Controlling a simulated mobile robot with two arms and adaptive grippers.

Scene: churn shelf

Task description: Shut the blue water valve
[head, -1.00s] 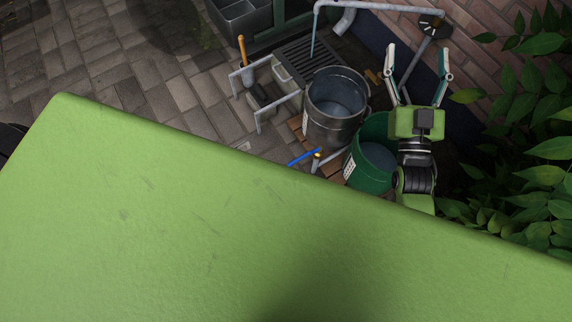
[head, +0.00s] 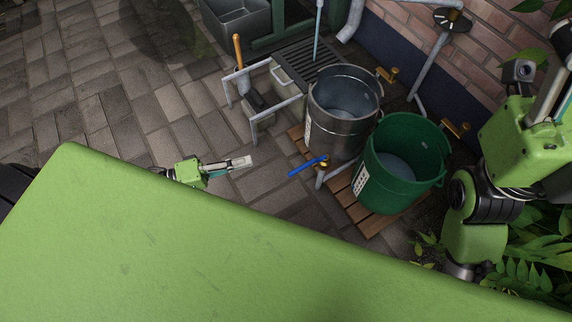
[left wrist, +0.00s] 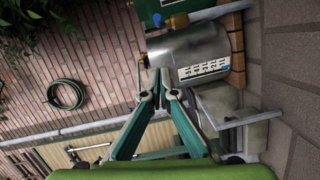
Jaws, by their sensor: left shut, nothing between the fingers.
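The blue valve lever (head: 308,166) sticks out to the left from a brass valve (head: 323,163) on a grey standpipe, in front of the metal bucket. My left gripper (head: 246,161) is shut and empty, left of the lever and apart from it. Its fingertips meet in the left wrist view (left wrist: 161,82), with the metal bucket behind them. A small blue part (left wrist: 179,20) shows near the top there, likely the lever. My right gripper (head: 548,95) is at the right edge of the head view, far from the valve, its fingertips cut off or unclear.
The metal bucket (head: 343,120) and green bucket (head: 405,165) stand on wooden slats (head: 372,215) just behind and right of the valve. A grey metal frame (head: 254,125) and tools stand behind left. Leaves crowd the right.

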